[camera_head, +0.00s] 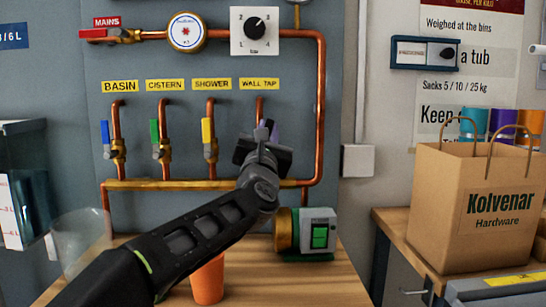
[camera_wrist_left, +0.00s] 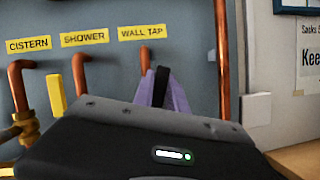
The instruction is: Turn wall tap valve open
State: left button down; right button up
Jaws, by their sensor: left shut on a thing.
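The gripper is shut on the lever and hides most of the valve body. The lever's exact angle is hard to tell. The wall tap's copper pipe (camera_head: 260,108) rises behind the gripper. My right gripper is not in view.
Blue (camera_head: 106,132), green (camera_head: 155,131) and yellow (camera_head: 207,131) levers stand upright to the left. A green-grey pump (camera_head: 316,236) and an orange cup (camera_head: 207,282) are on the bench below my arm. A paper bag (camera_head: 470,210) stands at right.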

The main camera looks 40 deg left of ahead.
pick_arm(q)
jog(key=n+b, duration=0.1)
jog(key=n+y+b, duration=0.1)
jog(key=shift+s+a+f+n, duration=0.15)
jog(key=shift+s+a+n, duration=0.05)
jog(key=shift+a+n, duration=0.1)
jog(key=shift+s+a+r+n+g+y, duration=0.1)
jog(key=shift+a+r+n+g+y, duration=0.1)
jog(key=shift+n+g+y, duration=0.2)
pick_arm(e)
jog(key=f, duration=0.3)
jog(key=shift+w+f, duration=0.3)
pick_arm(q)
jog(key=c, duration=1.3)
grip_release()
jog(key=shift+c, duration=0.2)
jog(key=b+v, duration=0.1)
jog(key=v, duration=0.7)
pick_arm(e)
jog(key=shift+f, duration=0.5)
